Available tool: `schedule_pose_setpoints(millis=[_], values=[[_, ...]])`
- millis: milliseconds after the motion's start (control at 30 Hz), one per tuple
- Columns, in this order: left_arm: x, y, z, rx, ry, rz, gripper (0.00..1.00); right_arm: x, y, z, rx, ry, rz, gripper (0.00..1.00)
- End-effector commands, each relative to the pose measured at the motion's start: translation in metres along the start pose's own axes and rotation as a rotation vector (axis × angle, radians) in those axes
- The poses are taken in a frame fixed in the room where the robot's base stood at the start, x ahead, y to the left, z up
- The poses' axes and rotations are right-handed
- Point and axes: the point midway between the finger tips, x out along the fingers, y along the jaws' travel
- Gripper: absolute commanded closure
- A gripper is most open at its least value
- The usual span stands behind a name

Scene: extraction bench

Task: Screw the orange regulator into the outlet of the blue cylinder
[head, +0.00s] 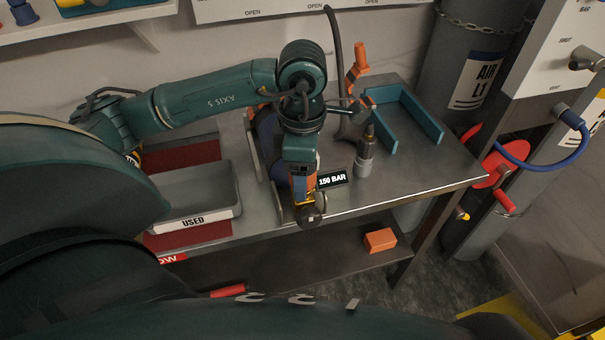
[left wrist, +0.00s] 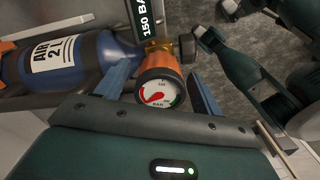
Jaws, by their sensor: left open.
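The blue cylinder (head: 267,132) lies in a cradle on the bench, partly hidden behind my left arm. In the left wrist view the blue cylinder (left wrist: 92,60) shows its AIR label, a brass valve (left wrist: 158,46) and a dark knob (left wrist: 187,47). The orange regulator (left wrist: 140,84) is at the brass valve, with its white gauge facing the camera. They appear to touch; how far the thread is engaged is hidden. My left gripper (left wrist: 162,90) is open, its blue fingers on either side of the regulator with visible gaps. My right gripper is not identifiable in these views.
A grey USED tray (head: 222,212) sits left on a red mat (head: 190,157). A metal bottle-shaped tool (head: 365,158) stands right of the cylinder, near a blue corner bracket (head: 422,118). An orange block (head: 380,240) lies on the lower shelf. The bench's right front is clear.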

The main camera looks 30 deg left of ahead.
Motion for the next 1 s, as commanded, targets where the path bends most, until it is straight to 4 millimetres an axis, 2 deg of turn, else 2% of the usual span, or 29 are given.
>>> schedule_pose_setpoints(millis=[500,633,833,1000], values=[[-0.0006,-0.0002,0.0000,-0.790,0.001,0.000,0.33,-0.0010,-0.0002,-0.0036,0.006,0.002,0.003,0.64],[-0.0002,-0.0001,0.0000,-0.865,0.000,0.000,0.33,-0.0011,-0.0004,-0.0038,0.006,0.001,0.003,0.64],[-0.0001,0.0000,0.0000,-0.870,0.000,0.000,0.33,-0.0010,-0.0006,-0.0036,0.005,0.001,0.002,0.64],[-0.0001,0.0000,0.0000,-0.869,0.000,0.000,0.47,-0.0010,-0.0007,-0.0034,0.004,0.001,0.001,0.64]])
